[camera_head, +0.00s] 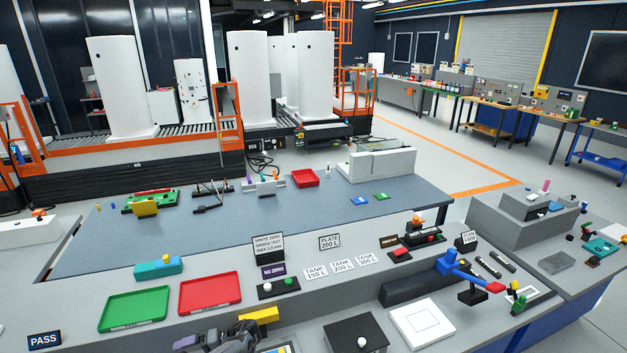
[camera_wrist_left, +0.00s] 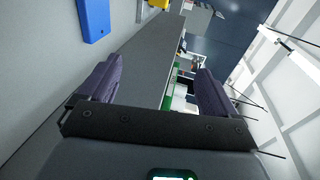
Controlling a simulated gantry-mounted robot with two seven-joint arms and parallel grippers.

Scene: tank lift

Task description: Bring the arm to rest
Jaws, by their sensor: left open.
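My left gripper (camera_head: 222,338) shows at the bottom edge of the head view, low over the front of the bench and partly cut off by the frame. In the left wrist view the two purple fingers of the left gripper (camera_wrist_left: 157,78) stand wide apart with nothing between them. A yellow block (camera_head: 259,315) is just beyond the gripper in the head view; I cannot tell whether they touch. My right gripper is in neither view.
A green tray (camera_head: 134,308) and a red tray (camera_head: 210,293) lie left of and behind the gripper. A dark box with a button (camera_head: 356,336) and a white square plate (camera_head: 422,323) stand to the right. A blue object (camera_wrist_left: 94,20) shows in the wrist view. The blue-grey bench top (camera_head: 330,220) has free room.

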